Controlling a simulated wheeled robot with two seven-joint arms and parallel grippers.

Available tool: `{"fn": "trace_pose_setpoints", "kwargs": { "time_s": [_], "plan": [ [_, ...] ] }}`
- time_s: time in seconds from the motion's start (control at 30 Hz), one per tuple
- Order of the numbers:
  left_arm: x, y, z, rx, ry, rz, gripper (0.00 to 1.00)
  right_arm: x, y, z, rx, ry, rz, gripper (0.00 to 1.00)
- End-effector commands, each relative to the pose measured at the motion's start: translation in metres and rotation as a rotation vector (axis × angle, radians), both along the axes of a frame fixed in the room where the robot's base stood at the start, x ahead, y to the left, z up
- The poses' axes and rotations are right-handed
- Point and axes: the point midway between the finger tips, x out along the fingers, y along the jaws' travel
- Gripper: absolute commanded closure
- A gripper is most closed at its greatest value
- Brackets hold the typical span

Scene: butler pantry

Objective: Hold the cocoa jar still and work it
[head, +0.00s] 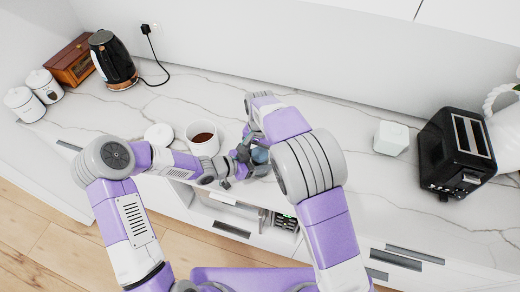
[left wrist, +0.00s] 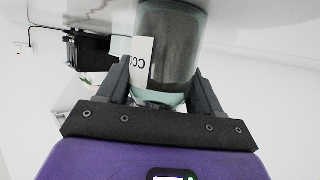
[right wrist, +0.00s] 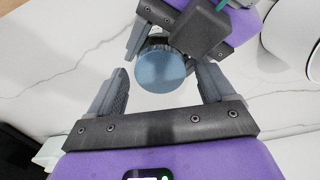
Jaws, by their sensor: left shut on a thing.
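The cocoa jar (left wrist: 178,45) is a clear jar with dark contents and a white label whose visible letters start with "CO". My left gripper (left wrist: 162,85) is shut on its sides. The jar's round blue-grey lid (right wrist: 160,70) faces the right wrist camera. My right gripper (right wrist: 164,84) is open, with one finger on each side of the lid and visible gaps between. In the head view the lid (head: 260,156) shows near the counter's front edge; my arms hide most of the jar there.
A white cup with brown contents (head: 202,138) and a small white round item (head: 158,133) stand left of the jar. A drawer (head: 240,210) below is open. A kettle (head: 112,60) is at back left, a toaster (head: 456,155) and pale box (head: 391,138) at right.

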Motion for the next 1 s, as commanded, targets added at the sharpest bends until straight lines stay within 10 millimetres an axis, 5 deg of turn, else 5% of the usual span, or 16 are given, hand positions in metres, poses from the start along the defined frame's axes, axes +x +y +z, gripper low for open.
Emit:
{"fn": "trace_pose_setpoints", "kwargs": {
  "time_s": [0.17,0.6,1.0],
  "plan": [
    [0.0,0.0,0.0,0.0,0.0,0.0,1.0,0.0,0.001,0.003,0.002,-0.001,0.0,0.17],
    [0.0,0.0,0.0,0.0,0.0,0.0,1.0,0.0,0.001,0.046,0.001,0.001,-0.005,0.19],
    [0.0,0.0,0.0,0.0,0.0,-0.001,1.0,0.0,0.0,0.075,0.0,0.001,-0.295,0.19]
  ]
}}
